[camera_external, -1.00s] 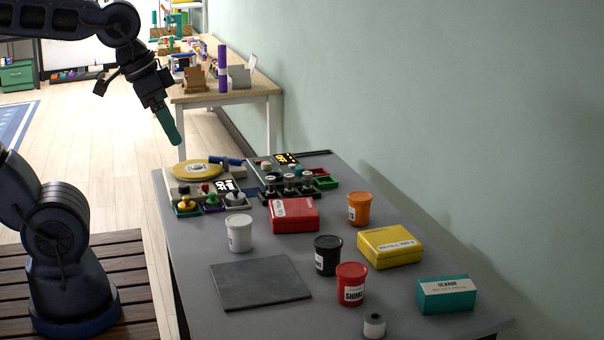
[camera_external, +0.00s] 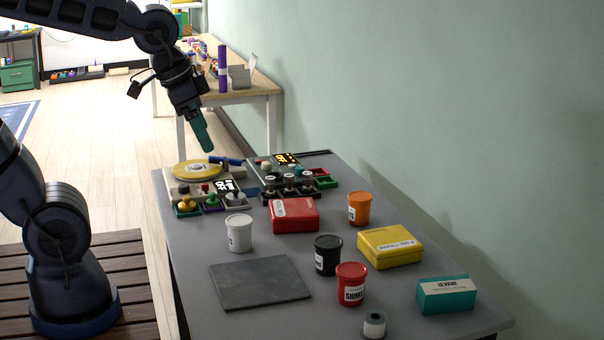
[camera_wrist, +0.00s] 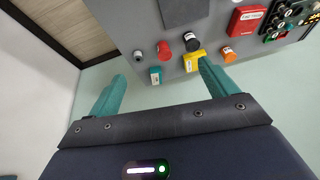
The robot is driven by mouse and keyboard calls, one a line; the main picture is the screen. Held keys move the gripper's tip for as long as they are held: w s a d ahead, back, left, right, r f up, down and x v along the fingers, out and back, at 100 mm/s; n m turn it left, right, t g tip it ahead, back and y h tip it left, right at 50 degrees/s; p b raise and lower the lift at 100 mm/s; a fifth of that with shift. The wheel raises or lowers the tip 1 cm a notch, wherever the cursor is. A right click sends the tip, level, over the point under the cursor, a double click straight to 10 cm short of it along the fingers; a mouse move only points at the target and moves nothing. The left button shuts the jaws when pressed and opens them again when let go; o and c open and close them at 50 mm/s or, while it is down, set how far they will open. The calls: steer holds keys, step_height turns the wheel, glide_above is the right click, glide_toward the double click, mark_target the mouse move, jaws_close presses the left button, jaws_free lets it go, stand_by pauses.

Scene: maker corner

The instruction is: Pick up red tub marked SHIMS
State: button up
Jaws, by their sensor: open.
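The red tub marked SHIMS (camera_external: 351,285) stands upright near the front of the grey table, its label facing the external camera. In the wrist view its red top (camera_wrist: 163,48) shows above and between my finger pads, well beyond them. My gripper (camera_external: 205,143) is high over the far left end of the table in the external view, far from the tub. Its teal fingers (camera_wrist: 160,88) are spread apart in the wrist view with nothing between them.
Close to the tub stand a black tub (camera_external: 328,255), a small grey-topped cylinder (camera_external: 374,326), a yellow box (camera_external: 390,248) and a teal box (camera_external: 446,295). A dark flat plate (camera_external: 260,283) lies left of it. A white tub (camera_external: 239,232), orange tub (camera_external: 359,209) and red box (camera_external: 294,215) stand farther back.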

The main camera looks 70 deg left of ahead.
steer(key=w+f+m, duration=0.3)
steer(key=w+f, duration=0.7)
steer(key=w, duration=0.5)
steer(key=m+h, duration=0.2)
steer(key=h, duration=0.1)
glide_toward(351, 269)
steer(key=shift+w+d+f, duration=0.25)
steer(key=shift+w+f, duration=0.05)
steer(key=shift+f, duration=0.15)
steer(key=shift+w+d+f, duration=0.2)
steer(key=shift+w+f, duration=0.05)
steer(key=shift+f, duration=0.25)
steer(key=f, duration=0.1)
steer(key=w+f, duration=0.1)
steer(key=f, duration=0.1)
steer(key=shift+w+d+f+g, duration=0.15)
steer(key=shift+d+f+g, duration=0.15)
steer(key=shift+d+f, duration=0.1)
steer(key=shift+a+x, duration=0.15)
steer(key=shift+x, duration=1.35)
steer(key=shift+a+x, duration=0.1)
steer(key=shift+x, duration=1.45)
steer(key=shift+w, duration=0.1)
steer(key=c, duration=1.1)
steer(key=shift+o, duration=0.2)
